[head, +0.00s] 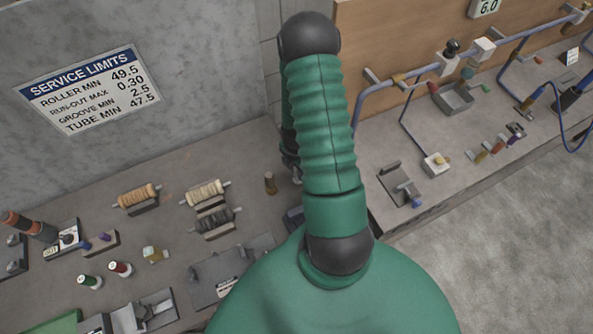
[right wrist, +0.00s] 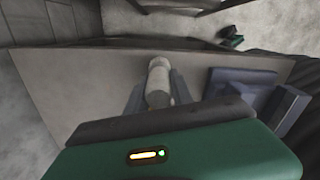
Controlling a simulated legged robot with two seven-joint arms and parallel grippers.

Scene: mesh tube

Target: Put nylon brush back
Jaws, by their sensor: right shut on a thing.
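My right gripper (right wrist: 158,92) is shut on a pale cylinder (right wrist: 158,72) in the right wrist view; the cylinder sticks out past the jaws over the grey bench. I cannot tell from this view whether it is the nylon brush. In the head view my right arm hides most of the right gripper and what it holds. A tan bristly roller (head: 137,196), a cream roller (head: 205,192) and a dark roller (head: 215,222) lie on small stands on the left part of the bench. My left gripper is not in view.
A small brown cylinder (head: 270,184) stands on the bench by my arm. Spools (head: 120,269), a small vise-like fixture (head: 143,315) and a dark plate (head: 228,270) crowd the front left. A blue pipe frame (head: 415,80) and trays line the right-hand bench. A limits sign (head: 88,88) hangs on the wall.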

